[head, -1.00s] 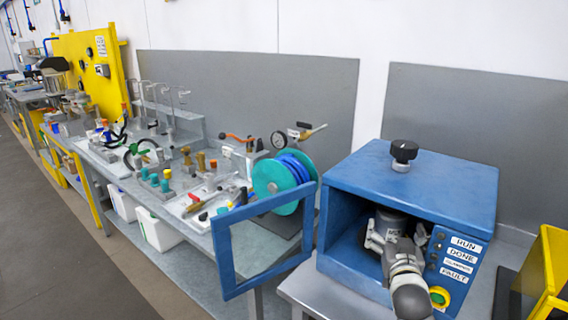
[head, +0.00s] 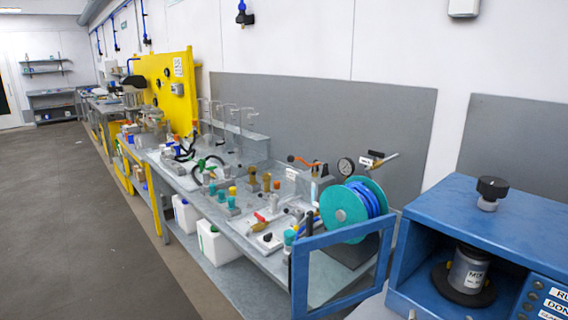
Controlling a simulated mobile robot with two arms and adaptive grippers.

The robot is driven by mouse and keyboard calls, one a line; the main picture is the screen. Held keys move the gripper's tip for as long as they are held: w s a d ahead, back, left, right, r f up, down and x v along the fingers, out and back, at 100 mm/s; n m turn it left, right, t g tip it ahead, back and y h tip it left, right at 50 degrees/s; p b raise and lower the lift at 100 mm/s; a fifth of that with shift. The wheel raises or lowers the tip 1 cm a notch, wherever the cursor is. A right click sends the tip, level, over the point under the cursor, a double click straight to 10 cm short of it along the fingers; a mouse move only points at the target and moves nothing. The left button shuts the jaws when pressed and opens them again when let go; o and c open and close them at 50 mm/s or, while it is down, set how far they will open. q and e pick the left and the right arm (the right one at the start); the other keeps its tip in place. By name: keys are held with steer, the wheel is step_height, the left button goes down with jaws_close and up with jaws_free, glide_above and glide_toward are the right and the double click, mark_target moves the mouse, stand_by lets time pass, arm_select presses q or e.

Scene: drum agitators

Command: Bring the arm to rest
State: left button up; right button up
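A blue drum agitator cabinet (head: 432,232) stands at the right with its framed door (head: 338,262) swung open to the left. A grey labelled can (head: 468,270) stands upright inside it on a dark round base (head: 447,290). A black knob (head: 491,188) sits on top of the cabinet. The control panel (head: 540,300) at the lower right is cut off by the frame edge. Neither of my grippers shows in the head view now.
A long grey bench (head: 262,262) to the left carries fittings, valves and a teal hose reel (head: 343,207). White containers (head: 216,243) stand under it. A yellow board (head: 170,88) stands farther back. The floor (head: 75,230) at the left is clear.

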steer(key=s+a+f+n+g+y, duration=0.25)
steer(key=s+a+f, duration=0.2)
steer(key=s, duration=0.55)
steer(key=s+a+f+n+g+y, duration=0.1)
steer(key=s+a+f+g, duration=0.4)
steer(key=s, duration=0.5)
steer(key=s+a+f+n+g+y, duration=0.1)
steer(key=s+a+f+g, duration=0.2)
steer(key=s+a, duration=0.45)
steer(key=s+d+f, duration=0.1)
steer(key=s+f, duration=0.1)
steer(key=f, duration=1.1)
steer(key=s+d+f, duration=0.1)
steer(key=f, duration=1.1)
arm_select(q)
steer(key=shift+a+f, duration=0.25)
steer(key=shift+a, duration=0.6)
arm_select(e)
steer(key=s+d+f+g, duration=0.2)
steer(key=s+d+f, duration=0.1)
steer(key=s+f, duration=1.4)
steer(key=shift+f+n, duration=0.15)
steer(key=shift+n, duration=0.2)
